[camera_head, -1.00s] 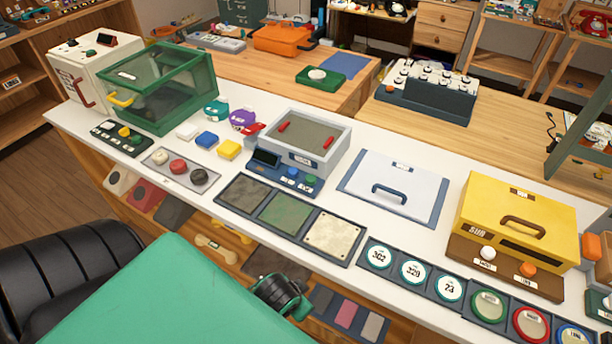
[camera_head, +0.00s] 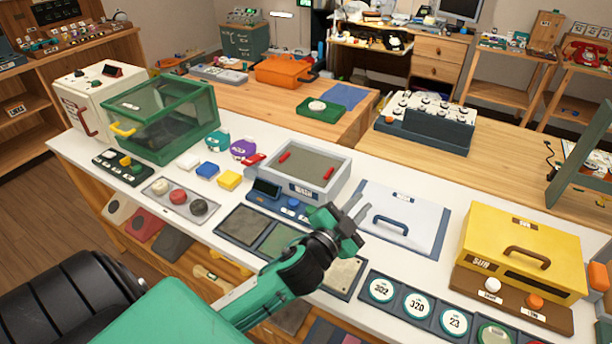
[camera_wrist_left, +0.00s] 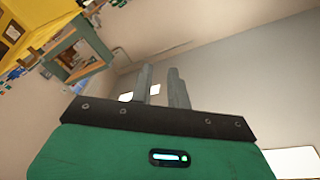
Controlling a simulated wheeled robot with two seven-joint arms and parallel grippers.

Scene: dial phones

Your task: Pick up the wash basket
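The wash basket (camera_head: 301,189) is a grey open box with two red handles and a "WASH" label on its front. It sits on a dark blue base with several buttons, at the middle of the white counter. My left gripper (camera_head: 360,208) is in front of it and to its right, raised above the counter, apart from the basket. Its two fingers in the left wrist view (camera_wrist_left: 160,85) are spread with an empty gap between them. The basket does not show in that wrist view. My right gripper is not in view.
A grey-white panel with a blue handle (camera_head: 420,210) lies right of the basket, then a yellow box (camera_head: 520,240). A green glass case (camera_head: 165,120) and coloured blocks (camera_head: 229,179) stand to the left. Square tiles (camera_head: 240,225) lie in front.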

